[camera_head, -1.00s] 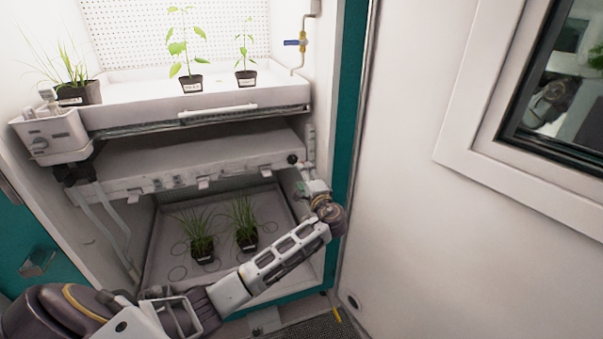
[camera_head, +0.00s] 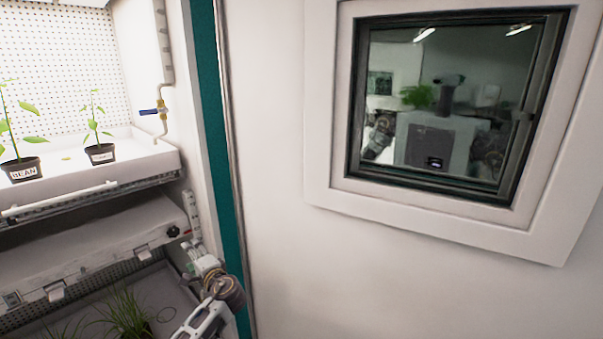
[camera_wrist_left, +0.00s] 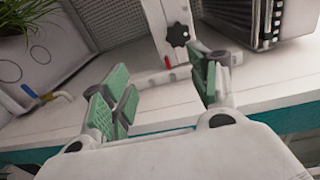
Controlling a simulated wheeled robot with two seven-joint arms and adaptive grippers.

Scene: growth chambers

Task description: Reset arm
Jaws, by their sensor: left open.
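My left arm comes in from the bottom of the head view, with its wrist and left gripper (camera_head: 204,262) low at the chamber's right side, just left of the teal door frame. In the left wrist view the left gripper (camera_wrist_left: 165,100) is open, its green-padded fingers apart with nothing between them. Beyond the fingers are a white ledge and a black knob (camera_wrist_left: 177,34). My right gripper is in neither view.
A potted bean plant (camera_head: 22,168) and a smaller potted plant (camera_head: 100,153) stand on the upper tray (camera_head: 150,163). A grassy plant (camera_head: 124,312) stands on the lower shelf. A blue-handled valve (camera_head: 150,111) is on the wall. A white panel with a window (camera_head: 430,120) fills the right.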

